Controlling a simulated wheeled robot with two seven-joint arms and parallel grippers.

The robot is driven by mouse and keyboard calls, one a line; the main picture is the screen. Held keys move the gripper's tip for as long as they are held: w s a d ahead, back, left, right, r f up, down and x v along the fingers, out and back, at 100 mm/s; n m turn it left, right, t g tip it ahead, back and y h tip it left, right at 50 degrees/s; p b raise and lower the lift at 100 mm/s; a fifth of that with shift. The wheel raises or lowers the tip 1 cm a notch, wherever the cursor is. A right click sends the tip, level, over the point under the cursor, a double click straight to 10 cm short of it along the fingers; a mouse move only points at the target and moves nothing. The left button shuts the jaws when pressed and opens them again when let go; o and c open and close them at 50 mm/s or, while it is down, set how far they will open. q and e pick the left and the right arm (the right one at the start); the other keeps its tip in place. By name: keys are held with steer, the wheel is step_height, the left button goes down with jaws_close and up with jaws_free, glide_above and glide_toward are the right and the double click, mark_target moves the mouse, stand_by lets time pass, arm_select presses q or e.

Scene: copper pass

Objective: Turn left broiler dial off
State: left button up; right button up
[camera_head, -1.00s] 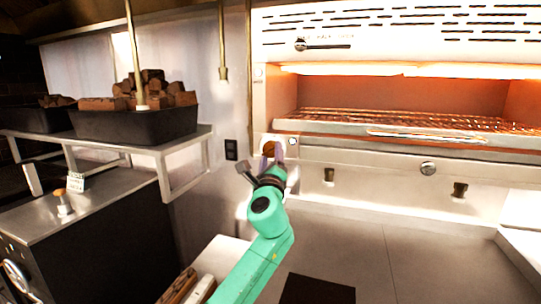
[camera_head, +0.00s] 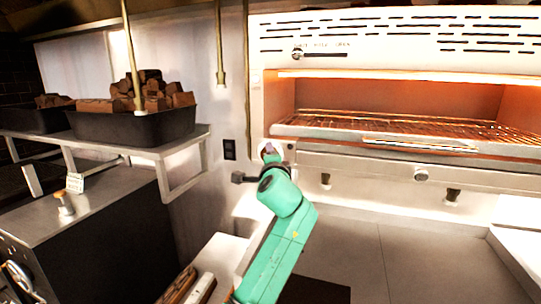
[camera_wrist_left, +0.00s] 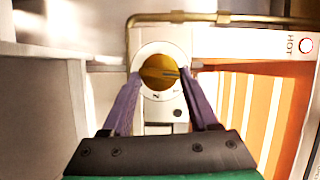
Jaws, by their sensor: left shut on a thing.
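The left broiler dial is a brass-coloured round knob (camera_wrist_left: 160,72) on a white round plate, on the broiler's front left corner. In the left wrist view, the two purple fingers of my left gripper (camera_wrist_left: 160,76) sit on either side of the knob, shut on it. In the head view my green left arm reaches up to the dial, and my left gripper (camera_head: 270,155) mostly hides the knob. The broiler (camera_head: 400,50) glows orange inside over a wire rack. My right gripper is not in view.
A shelf at left holds a black tray (camera_head: 130,128) of brown blocks. A thin brass pipe (camera_wrist_left: 225,18) runs above the dial. The steel counter below the broiler is mostly clear.

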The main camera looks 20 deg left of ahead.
arm_select(q)
steer(key=shift+n, duration=0.5)
steer(key=shift+f+g, duration=0.15)
steer(key=shift+g, duration=0.15)
steer(key=o, duration=1.3)
steer(key=shift+o, duration=0.2)
steer(key=shift+a, duration=0.15)
steer(key=b+v, duration=0.5)
steer(key=v, duration=0.9)
steer(key=shift+s, duration=0.4)
